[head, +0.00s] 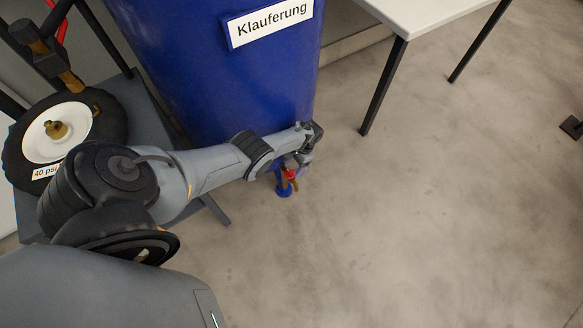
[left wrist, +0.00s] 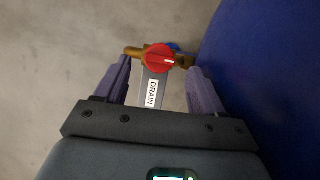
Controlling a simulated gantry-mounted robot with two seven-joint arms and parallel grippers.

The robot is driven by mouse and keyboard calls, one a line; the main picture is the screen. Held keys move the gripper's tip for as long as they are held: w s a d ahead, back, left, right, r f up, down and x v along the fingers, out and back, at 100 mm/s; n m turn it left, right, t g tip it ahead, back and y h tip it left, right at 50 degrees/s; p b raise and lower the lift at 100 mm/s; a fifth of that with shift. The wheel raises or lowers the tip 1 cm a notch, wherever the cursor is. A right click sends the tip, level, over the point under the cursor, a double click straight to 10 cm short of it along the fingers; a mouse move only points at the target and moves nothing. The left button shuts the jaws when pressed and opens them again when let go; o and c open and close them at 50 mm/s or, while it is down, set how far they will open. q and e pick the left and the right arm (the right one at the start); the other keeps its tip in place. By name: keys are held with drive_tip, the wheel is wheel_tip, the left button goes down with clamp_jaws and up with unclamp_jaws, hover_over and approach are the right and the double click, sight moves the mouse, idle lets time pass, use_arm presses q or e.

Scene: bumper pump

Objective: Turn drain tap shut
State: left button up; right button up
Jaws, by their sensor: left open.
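The drain tap has a round red knob (left wrist: 159,58) with a white mark, on a brass body, seen in the left wrist view between my finger tips. A grey plate labelled DRAIN (left wrist: 152,92) extends from it between the fingers. In the head view the red knob (head: 290,174) shows small beside the base of the blue tank (head: 225,85), partly hidden by my gripper. My left gripper (left wrist: 160,75) is open, its two purple fingers on either side of the knob and plate, with gaps visible. In the head view my left gripper (head: 299,160) is at the tap. My right gripper is not in view.
A white table (head: 425,12) with black legs is at the upper right. A wheel marked 40 psi (head: 55,132) is at the left.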

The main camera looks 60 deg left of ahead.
use_arm(q)
drive_tip(key=p+v, duration=0.3)
drive_tip(key=v, duration=0.4)
idle(0.3)
